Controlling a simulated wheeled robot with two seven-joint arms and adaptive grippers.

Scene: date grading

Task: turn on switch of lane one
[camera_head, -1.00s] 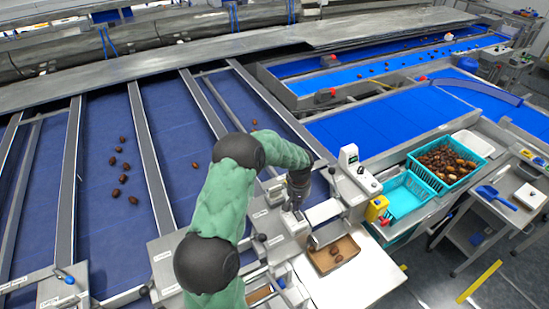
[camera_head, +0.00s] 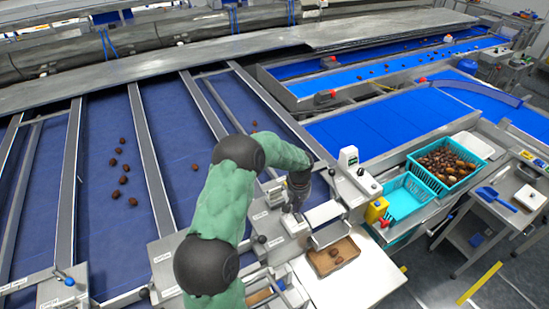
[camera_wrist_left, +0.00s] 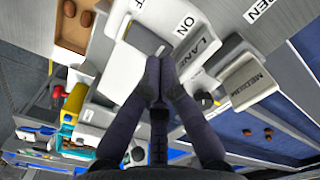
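My left gripper (camera_head: 294,204) reaches down over the control panel by the lane ends in the head view. In the left wrist view its two fingers (camera_wrist_left: 158,66) meet at the tips, with nothing clearly held between them. The plate carries the words ON and LANE, and part of OFF. I cannot tell whether the fingertips touch the lever or which way it is set. My right gripper is not in view.
A brown tray (camera_head: 352,239) with a few dates lies right of the gripper. Blue lanes (camera_head: 100,225) with scattered dates lie to the left.

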